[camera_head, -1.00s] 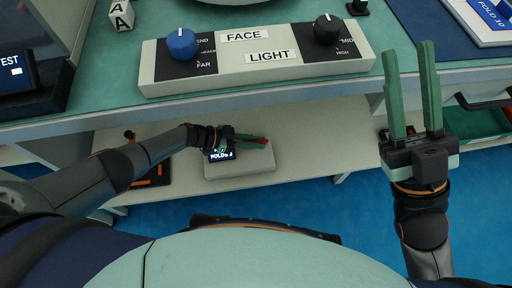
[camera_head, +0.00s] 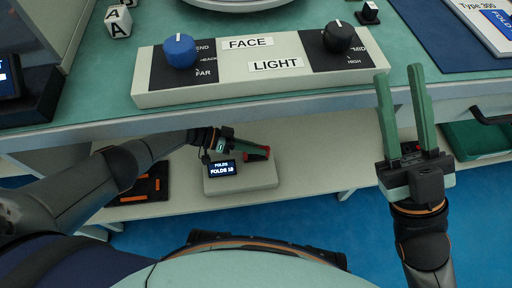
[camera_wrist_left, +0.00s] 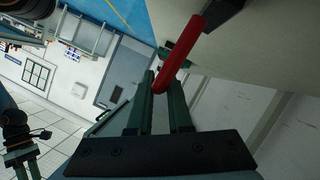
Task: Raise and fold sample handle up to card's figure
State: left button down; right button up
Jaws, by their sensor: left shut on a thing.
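The white folding unit (camera_head: 242,180) sits on the lower shelf. Its small display (camera_head: 221,169) reads FOLDS and a two-digit figure that looks like 10 or 18. My left gripper (camera_head: 249,149) is shut on the red handle (camera_head: 262,154) beside the display. The left wrist view shows the red handle (camera_wrist_left: 180,58) between the fingertips (camera_wrist_left: 164,82). The card (camera_head: 489,22) lies at the top right; its blue FOLD label is cut off by the frame edge. My right gripper (camera_head: 401,82) is open and empty, fingers pointing up, at the right.
A control panel (camera_head: 262,82) with a blue FACE knob (camera_head: 180,50) and a black LIGHT knob (camera_head: 338,36) stands on the upper bench above the shelf. A dark tray with orange marks (camera_head: 150,186) lies left of the unit. A green bin (camera_head: 476,140) is at the right.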

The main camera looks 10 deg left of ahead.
pick_arm(q)
jog(key=c, duration=1.1)
grip_release()
jog(key=shift+p+v, duration=1)
jog(key=shift+v, duration=2.75)
